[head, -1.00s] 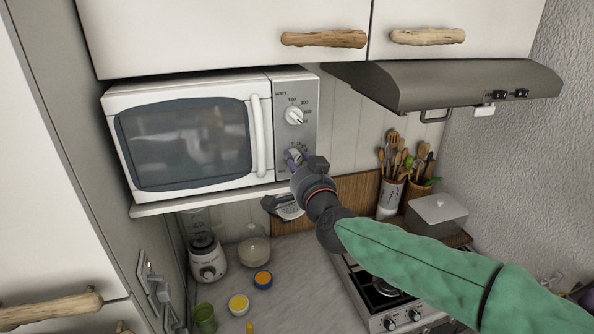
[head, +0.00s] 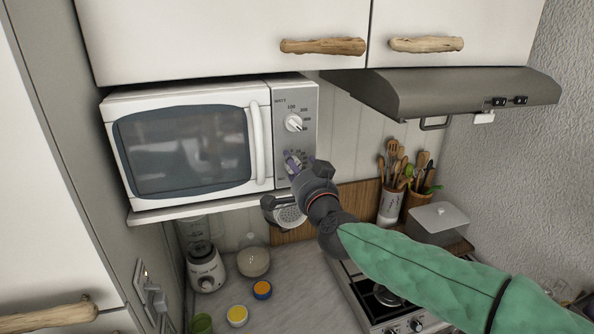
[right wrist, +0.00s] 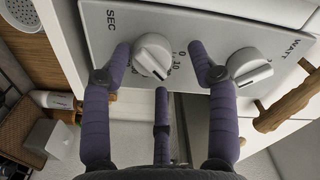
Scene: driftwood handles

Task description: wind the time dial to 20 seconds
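The white time dial (right wrist: 152,57) sits on the microwave's grey panel under the letters SEC in the right wrist view. A dark mark shows on its lower right side, but the exact setting is hard to read. My right gripper (right wrist: 160,50) is open, with purple fingers on either side of the dial and a third finger below it. Gaps show between the fingers and dial, so I see no firm grip. In the head view my right gripper (head: 292,164) is at the lower panel and mostly hides this dial. My left gripper is out of view.
The watt dial (head: 293,122) is just above; in the right wrist view it (right wrist: 249,66) is close beside one finger. The microwave (head: 185,145) stands on a shelf under cabinets. A range hood (head: 455,90) and utensil pots (head: 391,203) are to the right.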

